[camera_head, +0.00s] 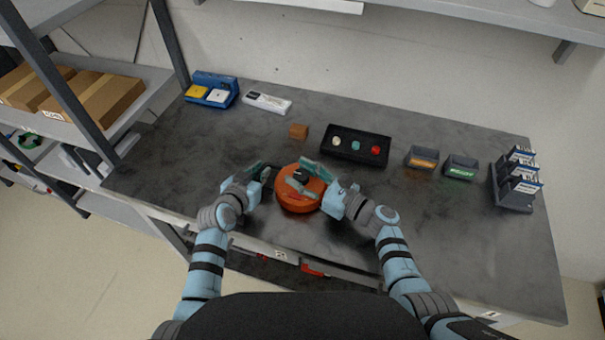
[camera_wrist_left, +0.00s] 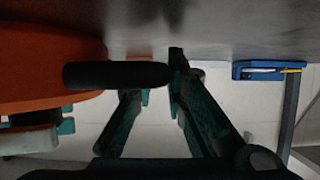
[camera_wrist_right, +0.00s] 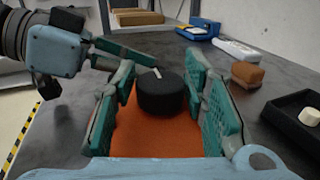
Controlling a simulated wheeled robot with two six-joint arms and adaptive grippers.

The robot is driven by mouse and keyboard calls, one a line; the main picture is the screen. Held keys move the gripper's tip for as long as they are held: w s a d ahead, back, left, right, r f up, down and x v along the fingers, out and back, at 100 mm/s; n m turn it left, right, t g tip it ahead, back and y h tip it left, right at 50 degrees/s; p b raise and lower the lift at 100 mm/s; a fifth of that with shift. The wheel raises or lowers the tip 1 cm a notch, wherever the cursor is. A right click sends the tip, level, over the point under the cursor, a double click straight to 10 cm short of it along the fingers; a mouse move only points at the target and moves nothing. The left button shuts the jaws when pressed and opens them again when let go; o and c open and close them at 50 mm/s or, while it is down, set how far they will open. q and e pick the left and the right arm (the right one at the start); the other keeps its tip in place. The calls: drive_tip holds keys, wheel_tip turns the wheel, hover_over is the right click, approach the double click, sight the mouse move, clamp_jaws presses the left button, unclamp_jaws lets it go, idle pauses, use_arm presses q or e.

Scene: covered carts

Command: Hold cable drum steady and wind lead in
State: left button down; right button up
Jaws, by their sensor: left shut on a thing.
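The cable drum (camera_head: 290,205) is a round orange drum lying flat near the front edge of the grey table. A black knob (camera_wrist_right: 161,95) stands on its top face. A black bar-like handle (camera_wrist_left: 105,75) sticks out from its side in the left wrist view. My left gripper (camera_head: 260,172) is at the drum's left side, shut on this handle. My right gripper (camera_head: 312,178) is over the drum's right part. Its fingers are spread on either side of the knob, with gaps visible in the right wrist view. I cannot make out the lead.
Behind the drum are a small brown block (camera_head: 298,131) and a black tray (camera_head: 330,154) with three coloured round pieces. Two grey bins (camera_head: 421,163) and a card rack (camera_head: 513,197) stand right. A blue holder (camera_head: 197,80) and white device (camera_head: 267,102) are at the back left.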

drive_tip(key=c, duration=0.6)
drive_tip(key=m+t+h, duration=0.3)
drive_tip(key=shift+t+h, duration=0.3)
drive_tip(key=o, duration=1.2)
drive_tip(key=shift+c, duration=0.2)
drive_tip(key=shift+s, duration=0.1)
drive_tip(key=v, duration=1.2)
